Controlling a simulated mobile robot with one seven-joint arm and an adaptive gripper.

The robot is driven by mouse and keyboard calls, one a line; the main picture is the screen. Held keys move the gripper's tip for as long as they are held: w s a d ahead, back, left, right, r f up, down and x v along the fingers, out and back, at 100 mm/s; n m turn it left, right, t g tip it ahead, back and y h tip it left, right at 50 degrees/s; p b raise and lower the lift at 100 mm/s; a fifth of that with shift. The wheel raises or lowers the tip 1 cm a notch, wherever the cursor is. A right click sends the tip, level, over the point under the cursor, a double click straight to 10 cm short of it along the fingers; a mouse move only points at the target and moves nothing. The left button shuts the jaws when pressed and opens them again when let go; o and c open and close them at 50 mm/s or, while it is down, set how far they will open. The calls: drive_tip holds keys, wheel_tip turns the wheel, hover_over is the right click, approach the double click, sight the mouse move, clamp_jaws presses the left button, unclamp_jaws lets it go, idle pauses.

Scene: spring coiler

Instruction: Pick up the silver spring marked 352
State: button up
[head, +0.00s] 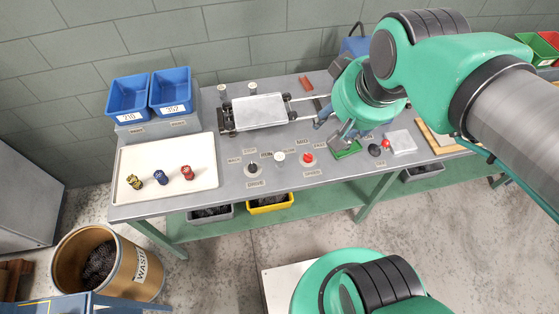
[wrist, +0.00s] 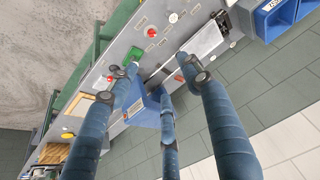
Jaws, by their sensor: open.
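I cannot make out a silver spring in either view. A blue bin labelled 352 (head: 171,93) stands at the back left of the bench, beside another blue bin (head: 128,97) whose label seems to read 210. The insides of both look dark, and I cannot tell what they hold. Yellow (head: 135,182), blue (head: 160,177) and red (head: 187,172) coil-like pieces stand on a white tray (head: 140,158). My gripper (head: 335,128) is over the right-middle of the bench, well away from bin 352. In the wrist view its blue fingers (wrist: 165,87) are spread and empty.
A coiling machine with a flat metal plate (head: 258,110) occupies the bench middle. A red button (head: 308,158), knobs and a green pad (head: 346,150) lie in front. A clear box (head: 400,142) is to the right. A waste barrel (head: 108,262) stands on the floor at left.

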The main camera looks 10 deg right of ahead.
drive_tip(key=w+a+f+m+g, duration=0.2)
drive_tip(key=w+a+f+g, duration=0.1)
drive_tip(key=w+f, duration=0.9)
drive_tip(key=m+g, duration=0.1)
drive_tip(key=g, duration=0.1)
hover_over(279, 157)
wheel_tip(279, 157, down, 17)
drive_tip(key=shift+d, duration=0.15)
drive_tip(key=shift+f+b, duration=0.75)
drive_tip(key=shift+f, duration=3.55)
drive_tip(key=shift+f, duration=0.15)
drive_tip(key=shift+f+b, duration=0.7)
drive_tip(key=shift+f, duration=1.75)
